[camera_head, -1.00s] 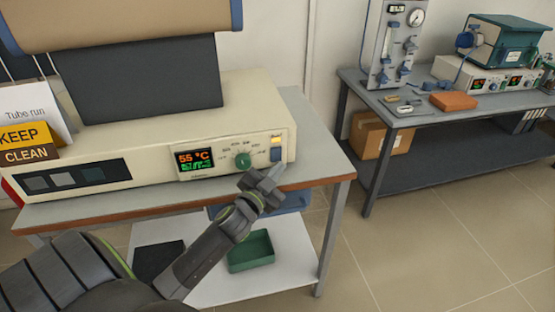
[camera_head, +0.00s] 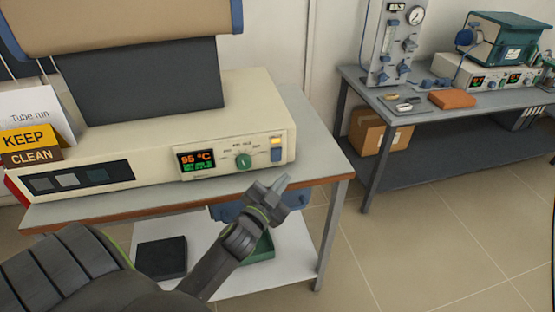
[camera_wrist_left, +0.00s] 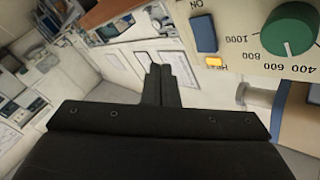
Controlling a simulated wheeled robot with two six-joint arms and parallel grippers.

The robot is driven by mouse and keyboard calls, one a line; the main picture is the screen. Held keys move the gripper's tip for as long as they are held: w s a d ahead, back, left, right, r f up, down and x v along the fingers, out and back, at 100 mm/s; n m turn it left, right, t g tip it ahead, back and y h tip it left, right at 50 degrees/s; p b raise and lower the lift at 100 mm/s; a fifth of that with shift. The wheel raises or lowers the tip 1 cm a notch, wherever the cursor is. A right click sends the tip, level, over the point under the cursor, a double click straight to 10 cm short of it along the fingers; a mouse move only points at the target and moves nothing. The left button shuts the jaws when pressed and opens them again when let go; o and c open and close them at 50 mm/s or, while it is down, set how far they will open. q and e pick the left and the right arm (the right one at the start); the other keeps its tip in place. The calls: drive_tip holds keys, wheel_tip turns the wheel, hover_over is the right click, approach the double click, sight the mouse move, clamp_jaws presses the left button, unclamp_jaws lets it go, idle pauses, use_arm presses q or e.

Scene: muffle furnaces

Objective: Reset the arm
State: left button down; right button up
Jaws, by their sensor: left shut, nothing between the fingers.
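My left gripper (camera_head: 279,184) is shut and empty. In the head view it is just in front of and below the right end of the cream furnace control box (camera_head: 120,137), apart from it. In the left wrist view the closed fingers (camera_wrist_left: 159,78) point at open space. There the green knob (camera_wrist_left: 290,29), blue switch (camera_wrist_left: 203,34) and lit yellow lamp (camera_wrist_left: 213,62) show at the upper right. My right gripper is not in view.
The furnace stands on a grey bench (camera_head: 325,150) with a lower shelf holding a black block (camera_head: 161,257) and a green tray (camera_head: 265,247). A KEEP CLEAN sign (camera_head: 30,146) is at left. Another bench (camera_head: 415,108) stands back right. The floor between is clear.

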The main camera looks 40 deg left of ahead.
use_arm(q)
drive_tip(key=shift+s, duration=0.1)
drive_tip(key=s+a+f+n+g+y, duration=0.2)
drive_tip(key=s+f+n+g, duration=0.3)
drive_tip(key=s+f+g, duration=0.5)
drive_tip(key=s+d+f+n+g+h, duration=0.1)
drive_tip(key=s+d+g, duration=0.1)
drive_tip(key=s, duration=0.7)
drive_tip(key=s+d+g+h, duration=0.1)
drive_tip(key=s+d+g, duration=0.15)
drive_tip(key=s, duration=0.55)
wheel_tip(320, 180, down, 25)
drive_tip(key=a+g, duration=0.2)
drive_tip(key=a, duration=0.1)
drive_tip(key=s+d+f, duration=0.2)
drive_tip(key=s+f, duration=1.3)
drive_tip(key=f, duration=0.1)
drive_tip(key=shift+s+g+h, duration=0.3)
drive_tip(key=shift+s+g, duration=0.05)
drive_tip(key=shift+g, duration=0.1)
